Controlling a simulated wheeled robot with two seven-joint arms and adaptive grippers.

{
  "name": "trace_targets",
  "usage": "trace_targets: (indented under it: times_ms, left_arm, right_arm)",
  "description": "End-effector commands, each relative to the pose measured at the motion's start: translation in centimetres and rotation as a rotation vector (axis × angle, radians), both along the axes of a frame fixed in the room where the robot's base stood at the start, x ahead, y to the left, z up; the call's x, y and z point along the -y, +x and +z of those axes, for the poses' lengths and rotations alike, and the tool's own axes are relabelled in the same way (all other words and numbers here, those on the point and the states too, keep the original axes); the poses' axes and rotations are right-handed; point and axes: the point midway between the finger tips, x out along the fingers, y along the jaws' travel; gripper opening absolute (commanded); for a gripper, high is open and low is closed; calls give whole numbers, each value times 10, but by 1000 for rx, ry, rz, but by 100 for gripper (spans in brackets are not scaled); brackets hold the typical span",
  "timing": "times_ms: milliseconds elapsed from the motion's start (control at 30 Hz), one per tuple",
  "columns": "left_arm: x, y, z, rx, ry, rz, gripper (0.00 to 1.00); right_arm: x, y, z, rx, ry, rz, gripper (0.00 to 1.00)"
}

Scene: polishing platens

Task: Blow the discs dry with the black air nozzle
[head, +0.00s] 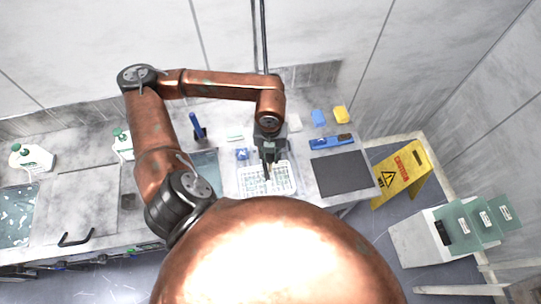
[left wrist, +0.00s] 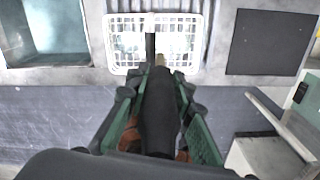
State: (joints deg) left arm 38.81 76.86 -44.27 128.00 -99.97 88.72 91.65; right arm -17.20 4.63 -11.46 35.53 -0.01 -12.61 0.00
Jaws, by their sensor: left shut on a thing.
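My left gripper (head: 268,160) is above the white basket at the counter's front. In the left wrist view, my left gripper (left wrist: 158,110) is shut on the black air nozzle (left wrist: 159,105), whose thin tip points toward the basket. The white wire basket (head: 242,190) stands on the counter and shows at the top of the left wrist view (left wrist: 111,40). Pale shapes lie inside it, but the discs are too small and washed out to tell apart. My right gripper is not in view.
A dark mat (head: 342,172) lies right of the basket, with a blue tool (head: 331,142) behind it. A sink basin (head: 205,163) is to the left. White bottles (head: 31,158) stand far left. A yellow floor sign (head: 402,175) and a white bin (head: 420,238) stand at the right.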

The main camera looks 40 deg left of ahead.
Motion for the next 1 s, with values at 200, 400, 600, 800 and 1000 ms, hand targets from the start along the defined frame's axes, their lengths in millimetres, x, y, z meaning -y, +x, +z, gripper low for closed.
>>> trace_targets:
  times_ms: [200, 400, 600, 800, 1000]
  left_arm:
    - [-12, -12, -1, -2, 5, 2, 0]
    - [-22, -24, -1, -3, 4, 2, 0]
    - [-32, -35, -1, -3, 5, 2, 0]
    - [-41, -45, -1, -4, 4, 2, 0]
    - [-43, -47, 0, -2, 1, 0, 0]
  right_arm:
    - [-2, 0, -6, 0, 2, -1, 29]
    - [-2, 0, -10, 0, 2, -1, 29]
    - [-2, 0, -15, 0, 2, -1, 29]
    - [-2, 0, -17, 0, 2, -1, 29]
    - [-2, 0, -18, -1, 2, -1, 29]
